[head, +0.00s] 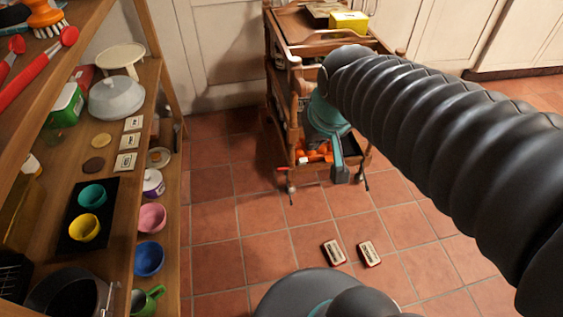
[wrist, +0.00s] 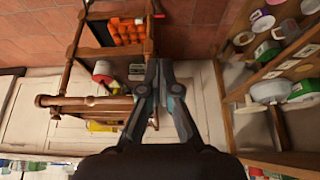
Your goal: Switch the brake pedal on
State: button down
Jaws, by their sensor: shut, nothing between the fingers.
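A wooden trolley (head: 295,110) stands on the tiled floor, and it also shows in the wrist view (wrist: 92,52). A small red tab (head: 283,168) sticks out low at its left front corner by a wheel; it may be the brake pedal, but it is too small to tell its position. Thin dark pieces also show by the lower front corners. My gripper (head: 341,174) hangs in front of the trolley, right of the red tab and apart from it. In the wrist view my gripper (wrist: 158,68) has its fingers together, with nothing between them.
Wooden shelves (head: 150,75) with bowls, cups and a grey dome line the left side. Two small boxes (head: 333,252) (head: 369,253) lie on the floor. Orange items (head: 315,153) fill the trolley's lower shelf. Floor tiles left of the trolley are clear.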

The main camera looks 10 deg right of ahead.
jog(key=w+f, duration=0.6)
jog(key=w, duration=0.6)
jog(key=w+f, duration=0.5)
jog(key=f, duration=0.4)
jog(key=w+f+g+b, duration=0.1)
jog(key=w+f, duration=0.5)
jog(key=f, duration=0.3)
jog(key=w+f+g, duration=0.1)
jog(key=w+f, duration=0.5)
jog(key=f, duration=0.3)
jog(key=shift+d, duration=0.15)
jog(key=shift+f, duration=0.1)
jog(key=x, duration=0.9)
jog(key=shift+f, duration=0.35)
jog(key=shift+w+d+f+b, duration=0.1)
jog(key=shift+f+b, duration=0.05)
jog(key=shift+b, duration=0.3)
